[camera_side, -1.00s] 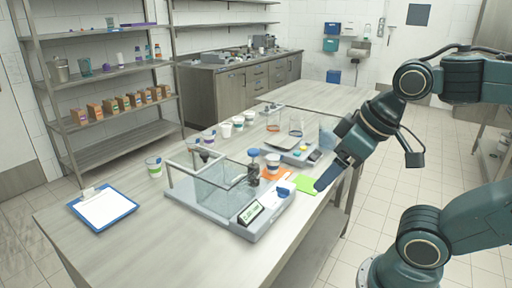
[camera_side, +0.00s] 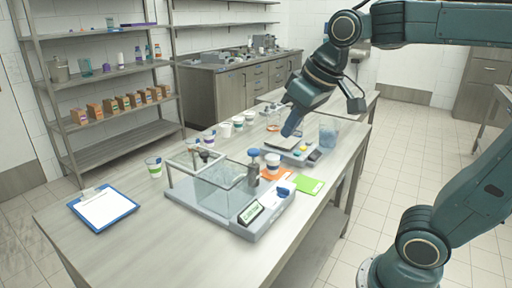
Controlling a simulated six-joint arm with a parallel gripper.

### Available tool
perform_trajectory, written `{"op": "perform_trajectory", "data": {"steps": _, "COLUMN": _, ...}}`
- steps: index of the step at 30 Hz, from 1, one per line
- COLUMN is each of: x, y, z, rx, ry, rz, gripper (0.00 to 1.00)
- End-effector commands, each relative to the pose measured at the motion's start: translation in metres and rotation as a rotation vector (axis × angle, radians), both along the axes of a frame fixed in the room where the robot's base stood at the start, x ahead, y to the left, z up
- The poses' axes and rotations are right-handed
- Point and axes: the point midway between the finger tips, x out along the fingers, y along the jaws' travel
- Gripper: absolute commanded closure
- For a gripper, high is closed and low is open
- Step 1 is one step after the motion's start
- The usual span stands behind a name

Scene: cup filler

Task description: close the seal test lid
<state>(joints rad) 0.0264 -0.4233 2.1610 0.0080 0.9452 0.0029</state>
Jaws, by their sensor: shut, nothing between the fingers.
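The seal tester (camera_side: 240,228) stands on the near part of the table, a grey base with a small display and a blue button at its front right. A clear-walled chamber (camera_side: 215,190) sits on it. A clear lid with a grey frame (camera_side: 190,163) shows at the chamber's upper left and looks raised; its exact angle is hard to tell. My gripper (camera_side: 289,130) is shut and empty. It points down over the weighing scale behind the tester, well apart from the lid.
A dark post with a blue knob (camera_side: 253,165) and a cup (camera_side: 272,163) stand beside the chamber. Several cups line the table's back edge. A beaker (camera_side: 328,131) stands right of my gripper. A blue clipboard (camera_side: 104,208) lies at left. The near left table is clear.

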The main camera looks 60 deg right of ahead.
Motion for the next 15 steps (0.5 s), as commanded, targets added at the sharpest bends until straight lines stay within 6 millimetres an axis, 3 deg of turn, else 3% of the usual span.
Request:
{"op": "perform_trajectory", "data": {"steps": 7, "x": 0.067, "y": -0.008, "z": 0.017, "rx": 0.001, "ry": 0.022, "rz": -0.023, "gripper": 1.0}}
{"op": "perform_trajectory", "data": {"steps": 15, "x": 0.139, "y": -0.019, "z": 0.021, "rx": 0.002, "ry": 0.043, "rz": -0.047, "gripper": 1.0}}
